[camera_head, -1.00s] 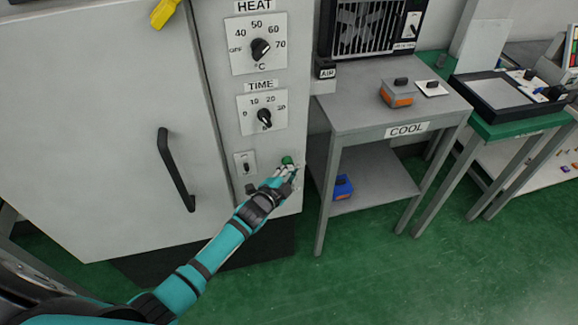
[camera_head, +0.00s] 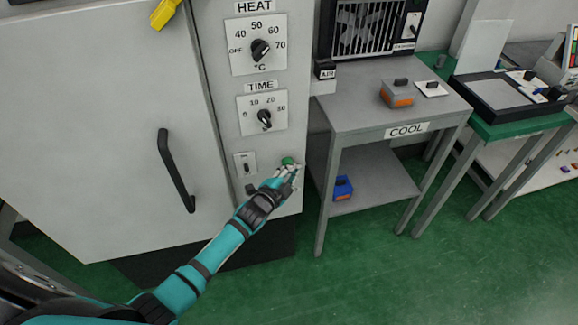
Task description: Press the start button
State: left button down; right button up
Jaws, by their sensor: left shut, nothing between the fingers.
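A green round button (camera_head: 288,161) is on the lower right of the oven's grey control panel, below the TIME dial (camera_head: 264,118). My left gripper (camera_head: 291,170) is shut and empty, with its fingertips right at the button and partly covering its lower side. I cannot tell from this view whether the fingertips touch it or how far the button is pushed in. My right gripper is not in view.
The HEAT dial (camera_head: 260,50) is at the top of the panel and a small switch (camera_head: 246,164) is left of the button. The oven door's black handle (camera_head: 175,171) is further left. A grey COOL table (camera_head: 352,116) stands close on the right.

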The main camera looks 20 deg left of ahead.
pick_arm(q)
jog(key=shift+s+d, duration=0.4)
jog(key=shift+s, duration=0.25)
jog(key=s+d+p, duration=0.1)
jog(key=s, duration=0.1)
jog(key=s+d+p, duration=0.1)
jog(key=s, duration=0.1)
jog(key=shift+d, duration=0.4)
jog(key=shift+f, duration=0.1)
dwell(0.4)
